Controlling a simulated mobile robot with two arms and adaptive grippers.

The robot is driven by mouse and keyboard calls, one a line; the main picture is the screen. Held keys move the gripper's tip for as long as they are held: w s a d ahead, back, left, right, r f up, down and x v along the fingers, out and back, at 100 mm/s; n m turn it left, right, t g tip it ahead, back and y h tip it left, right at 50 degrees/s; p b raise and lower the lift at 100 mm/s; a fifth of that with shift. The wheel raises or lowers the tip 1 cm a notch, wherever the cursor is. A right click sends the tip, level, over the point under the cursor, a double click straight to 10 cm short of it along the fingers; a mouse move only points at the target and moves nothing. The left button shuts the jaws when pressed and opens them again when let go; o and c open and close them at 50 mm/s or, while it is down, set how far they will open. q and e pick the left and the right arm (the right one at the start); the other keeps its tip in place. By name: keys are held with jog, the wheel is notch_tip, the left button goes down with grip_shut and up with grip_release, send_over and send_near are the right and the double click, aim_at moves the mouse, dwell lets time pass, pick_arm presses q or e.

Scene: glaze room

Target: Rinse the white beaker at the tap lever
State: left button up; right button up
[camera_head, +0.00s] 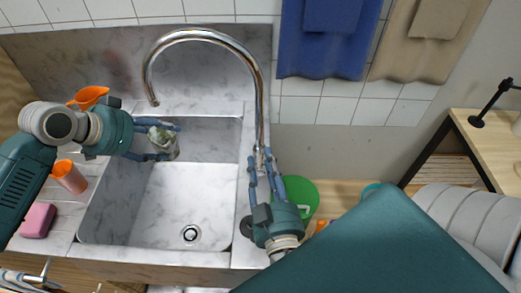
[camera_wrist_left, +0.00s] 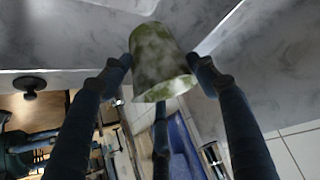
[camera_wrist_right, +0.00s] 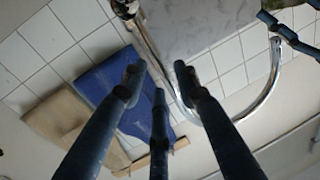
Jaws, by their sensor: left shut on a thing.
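The white beaker (camera_head: 166,146), mottled with green smears, is held over the back left of the sink basin (camera_head: 190,200). My left gripper (camera_head: 163,142) is shut on it; the left wrist view shows the beaker (camera_wrist_left: 160,62) between the fingers. The curved tap (camera_head: 258,90) ends in a spout just above the beaker in the head picture; no water shows. My right gripper (camera_head: 262,160) is at the foot of the tap, right of the basin. Its fingers are apart with nothing between them in the right wrist view (camera_wrist_right: 158,72). The lever cannot be made out clearly.
Orange cups (camera_head: 70,177) and a pink sponge (camera_head: 38,220) are on the left drainboard. A green bucket (camera_head: 305,192) is right of the sink. Blue (camera_head: 325,50) and beige (camera_head: 420,45) towels hang on the wall. A wooden table (camera_head: 490,140) stands at right.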

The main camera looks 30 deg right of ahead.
aim_at(261, 169)
jog(key=shift+x, duration=2.15)
jog(key=shift+c, duration=0.5)
grip_shut()
